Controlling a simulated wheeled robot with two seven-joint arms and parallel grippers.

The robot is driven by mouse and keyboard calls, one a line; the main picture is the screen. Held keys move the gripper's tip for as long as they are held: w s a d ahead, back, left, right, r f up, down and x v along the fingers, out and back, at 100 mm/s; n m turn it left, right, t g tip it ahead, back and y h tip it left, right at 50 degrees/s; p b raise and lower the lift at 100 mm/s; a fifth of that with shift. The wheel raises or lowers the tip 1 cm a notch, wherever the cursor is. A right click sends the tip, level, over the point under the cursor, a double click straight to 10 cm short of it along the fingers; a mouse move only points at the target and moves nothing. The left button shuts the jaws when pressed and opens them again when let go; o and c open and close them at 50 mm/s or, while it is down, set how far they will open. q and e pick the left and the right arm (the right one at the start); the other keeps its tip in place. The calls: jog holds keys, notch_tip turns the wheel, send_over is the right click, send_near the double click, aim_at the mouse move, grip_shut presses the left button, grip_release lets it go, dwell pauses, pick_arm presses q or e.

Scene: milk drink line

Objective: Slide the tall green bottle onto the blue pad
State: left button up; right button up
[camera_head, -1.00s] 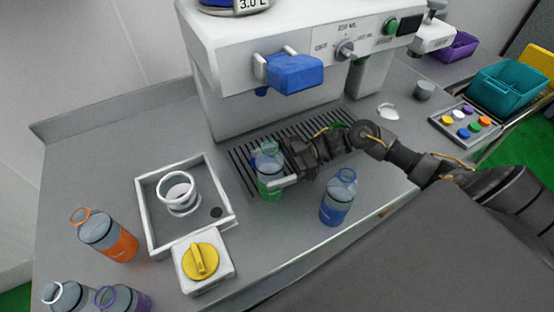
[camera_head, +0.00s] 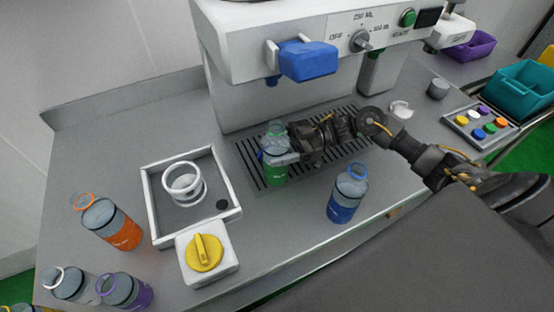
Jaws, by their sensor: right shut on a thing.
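The green bottle (camera_head: 275,173), with a clear upper part, stands upright on the left part of the dark slotted drip grate (camera_head: 338,155) below the machine. My right gripper (camera_head: 277,154) reaches in from the right and is shut on the bottle's upper half. A pale finger crosses the front of the bottle; the far finger is mostly hidden. I cannot make out a blue pad in this view. My left gripper is not in view.
A blue bottle (camera_head: 347,193) stands right of the green one, near the front edge. The blue dispenser block (camera_head: 307,60) overhangs the grate. Left are a white-rimmed tray (camera_head: 155,222), a yellow knob box (camera_head: 208,275), an orange bottle (camera_head: 112,225) and a purple bottle (camera_head: 125,291).

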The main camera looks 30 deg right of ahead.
jog(key=shift+w+d+b, duration=0.25)
jog(key=shift+w+b, duration=0.05)
jog(key=shift+w, duration=0.35)
jog(key=shift+w+d+b, duration=0.2)
jog(key=shift+w+b, duration=0.1)
jog(key=shift+w, duration=0.3)
jog(key=w+b, duration=0.1)
jog(key=w, duration=0.1)
jog(key=w+d+b, duration=0.1)
jog(key=b, duration=0.1)
jog(key=shift+w+d, duration=0.2)
jog(key=shift+w, duration=0.2)
